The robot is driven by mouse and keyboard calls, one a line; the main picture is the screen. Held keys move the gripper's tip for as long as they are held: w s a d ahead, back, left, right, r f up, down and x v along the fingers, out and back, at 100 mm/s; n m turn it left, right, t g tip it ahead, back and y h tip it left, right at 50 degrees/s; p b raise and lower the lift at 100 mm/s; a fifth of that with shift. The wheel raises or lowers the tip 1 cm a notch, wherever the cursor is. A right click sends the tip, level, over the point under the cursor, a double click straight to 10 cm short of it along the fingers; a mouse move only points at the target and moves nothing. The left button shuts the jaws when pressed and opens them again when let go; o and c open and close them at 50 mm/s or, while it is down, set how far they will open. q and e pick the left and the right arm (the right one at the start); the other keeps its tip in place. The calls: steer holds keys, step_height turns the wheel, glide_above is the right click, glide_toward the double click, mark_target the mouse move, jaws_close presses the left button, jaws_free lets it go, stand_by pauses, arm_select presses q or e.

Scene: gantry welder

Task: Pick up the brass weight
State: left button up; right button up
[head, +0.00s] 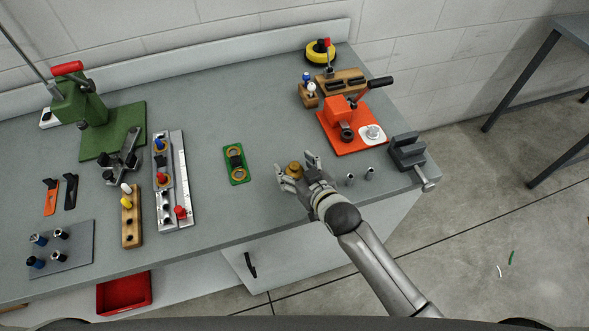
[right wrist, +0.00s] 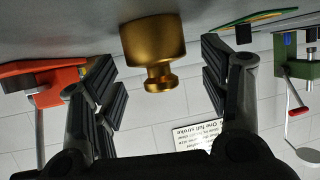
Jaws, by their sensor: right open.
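The brass weight (head: 295,170) stands on the grey bench top near its front edge in the head view. In the right wrist view the brass weight (right wrist: 155,50) is a gold cylinder with a narrower neck and knob, shown upside down. My right gripper (head: 298,172) is open around or just in front of it, and the fingers partly hide it. In the right wrist view the open fingers (right wrist: 160,85) are on either side of the weight, with gaps visible on both sides. My left gripper is not in view.
A green plate with brass rings (head: 236,178) lies left of the weight. Two small metal cylinders (head: 360,177) stand right of my gripper. Bench space around the weight is mostly clear.

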steer(key=shift+w+a+f, duration=0.15)
steer(key=shift+w, duration=0.2)
jaws_close()
stand_by(0.4)
